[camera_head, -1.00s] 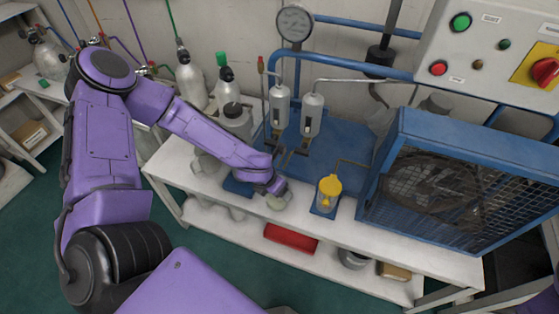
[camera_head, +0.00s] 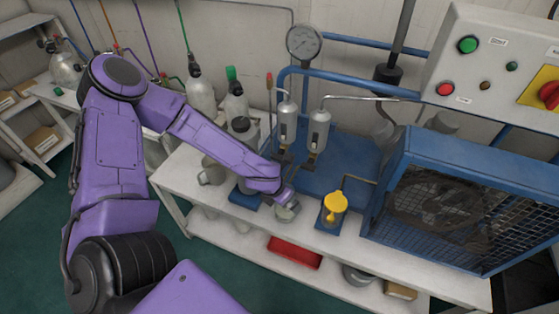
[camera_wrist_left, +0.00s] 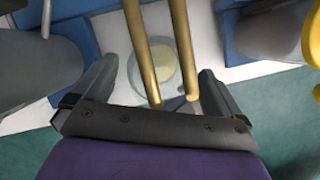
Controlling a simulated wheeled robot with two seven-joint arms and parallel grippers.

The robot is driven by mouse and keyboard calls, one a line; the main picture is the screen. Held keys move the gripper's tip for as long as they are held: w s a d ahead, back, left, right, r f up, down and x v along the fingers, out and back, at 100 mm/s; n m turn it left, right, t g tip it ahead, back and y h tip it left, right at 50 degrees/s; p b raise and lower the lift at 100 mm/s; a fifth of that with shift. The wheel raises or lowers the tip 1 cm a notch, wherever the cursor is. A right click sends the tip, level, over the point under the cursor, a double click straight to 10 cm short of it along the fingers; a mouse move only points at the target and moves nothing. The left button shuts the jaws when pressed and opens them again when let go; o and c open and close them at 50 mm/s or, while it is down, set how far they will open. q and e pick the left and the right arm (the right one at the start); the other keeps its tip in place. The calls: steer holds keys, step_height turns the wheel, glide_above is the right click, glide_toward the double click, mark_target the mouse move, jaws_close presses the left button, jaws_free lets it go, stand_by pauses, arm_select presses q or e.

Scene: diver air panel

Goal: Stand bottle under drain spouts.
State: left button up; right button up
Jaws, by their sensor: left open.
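A clear bottle (camera_head: 287,213) stands on the white bench below my left gripper, partly hidden by it in the head view. In the left wrist view the bottle (camera_wrist_left: 157,70) shows from above as a pale round shape with something yellowish inside. My left gripper (camera_wrist_left: 158,85) is open, one finger on each side of the bottle, with gaps visible. Two brass drain spouts (camera_wrist_left: 141,45) cross over the bottle in the wrist view. In the head view they come down below two grey cylinders (camera_head: 288,122) (camera_head: 318,130). My right gripper is out of view.
A yellow-topped container (camera_head: 334,205) stands on a blue pad to the right. Grey canisters (camera_head: 212,170) stand to the left. A blue caged fan unit (camera_head: 445,200) fills the bench's right side. A red tray (camera_head: 294,252) sits on the lower shelf.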

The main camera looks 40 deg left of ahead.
arm_select(q)
steer(key=d+p+v, duration=0.1)
steer(key=p+v, duration=0.3)
steer(key=v, duration=0.6)
steer(key=s+a+f+m+g+y, duration=0.2)
steer(key=s+a+f+m+y, duration=0.3)
steer(key=s+f+m, duration=0.4)
steer(key=s+d+f+m, duration=0.1)
steer(key=s+f+m, duration=0.2)
steer(key=m, duration=0.6)
steer(key=s+d+f+m+h, duration=0.1)
steer(key=s+f+m, duration=0.2)
steer(key=s+m, duration=0.4)
steer(key=m, duration=0.2)
steer(key=shift+d+f+m+t+b, duration=0.2)
steer(key=shift+m+t+b, duration=0.1)
steer(key=shift+t, duration=0.1)
steer(key=shift+s, duration=0.1)
